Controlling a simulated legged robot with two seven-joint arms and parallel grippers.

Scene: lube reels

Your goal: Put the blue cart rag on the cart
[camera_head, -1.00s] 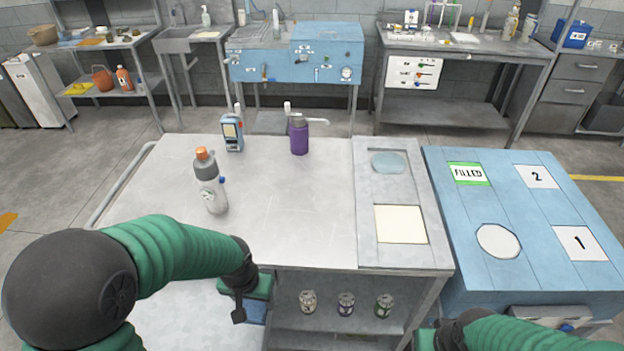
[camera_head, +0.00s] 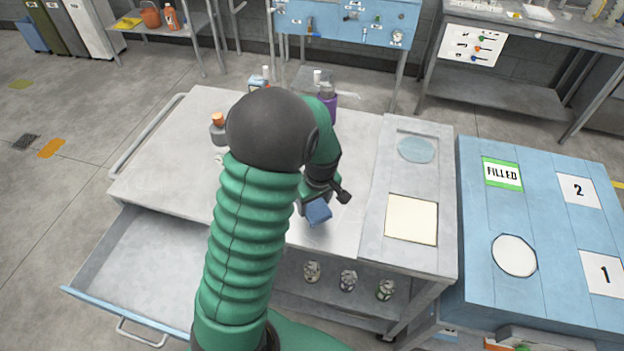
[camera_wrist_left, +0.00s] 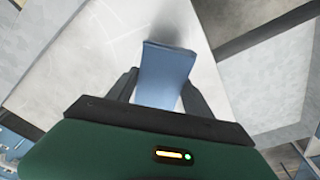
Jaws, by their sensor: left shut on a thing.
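The blue rag (camera_head: 318,213) is in my left gripper (camera_head: 322,198), above the front part of the cart's grey top near its middle. In the left wrist view the rag (camera_wrist_left: 165,75) stands between the two dark fingers (camera_wrist_left: 160,90), which are shut on it, with the pale cart top behind it. I cannot tell whether the rag touches the surface. The cart top (camera_head: 160,152) is partly hidden by my left arm. My right gripper does not show clearly in the head view now.
A grey bottle with an orange cap (camera_head: 218,128) and a purple bottle (camera_head: 328,104) stand on the cart. An open drawer (camera_head: 150,265) sticks out at the left front. A cream pad (camera_head: 411,219) lies at the right. Several small cans sit on the shelf below. A blue table (camera_head: 540,240) is beside the cart.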

